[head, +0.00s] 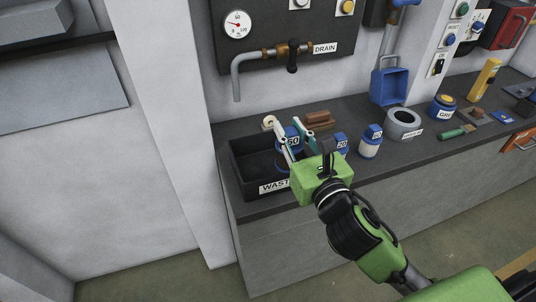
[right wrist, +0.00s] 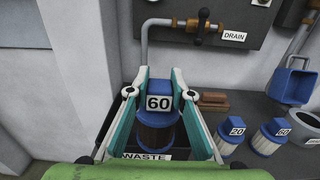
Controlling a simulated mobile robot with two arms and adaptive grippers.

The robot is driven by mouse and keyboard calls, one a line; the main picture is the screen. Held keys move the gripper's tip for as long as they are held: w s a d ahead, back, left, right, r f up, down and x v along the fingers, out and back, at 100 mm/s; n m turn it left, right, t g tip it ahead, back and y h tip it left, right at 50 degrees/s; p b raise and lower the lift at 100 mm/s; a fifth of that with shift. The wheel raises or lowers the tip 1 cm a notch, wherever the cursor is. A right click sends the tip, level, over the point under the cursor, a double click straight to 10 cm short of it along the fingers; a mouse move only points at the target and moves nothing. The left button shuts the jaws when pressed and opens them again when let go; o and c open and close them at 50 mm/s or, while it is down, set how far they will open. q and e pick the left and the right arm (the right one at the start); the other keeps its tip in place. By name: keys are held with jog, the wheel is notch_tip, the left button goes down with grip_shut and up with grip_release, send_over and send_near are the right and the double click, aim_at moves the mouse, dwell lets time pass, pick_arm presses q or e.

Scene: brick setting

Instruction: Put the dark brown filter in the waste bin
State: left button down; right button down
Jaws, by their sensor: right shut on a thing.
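The dark brown filter (right wrist: 156,132) has a blue cap labelled 60 and a dark brown pleated body. My right gripper (right wrist: 158,88) is shut on it, one finger on each side of the blue cap. In the head view the filter (head: 291,140) is partly hidden by my right gripper (head: 287,135). It is upright, over the right part of the black waste bin (head: 237,165). The bin's WASTE label shows below the filter in the right wrist view. I cannot tell how far the filter's bottom is from the bin floor. My left gripper is not in view.
A filter labelled 20 (right wrist: 233,133) and a paler filter labelled 60 (head: 370,142) stand right of the bin. Brown blocks (head: 319,119) lie behind. A grey ring-shaped holder (head: 403,122) and a blue container (head: 390,85) are farther right. A drain pipe (head: 237,78) hangs above the bin.

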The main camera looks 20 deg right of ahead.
jog(key=w+a+f+b, duration=0.1)
jog(key=w+a+f, duration=0.1)
jog(key=w+f, duration=0.6)
jog(key=shift+w+a+f, duration=0.15)
jog(key=shift+w+f, duration=0.05)
jog(key=shift+f, duration=1.1)
jog(key=shift+f, duration=0.1)
jog(key=c, duration=1.8)
grip_release()
jog(key=s, duration=0.4)
jog(key=s+b, duration=0.1)
jog(key=s, duration=0.3)
jog(key=s+b, duration=0.1)
jog(key=s, duration=0.3)
jog(key=shift+d, duration=0.25)
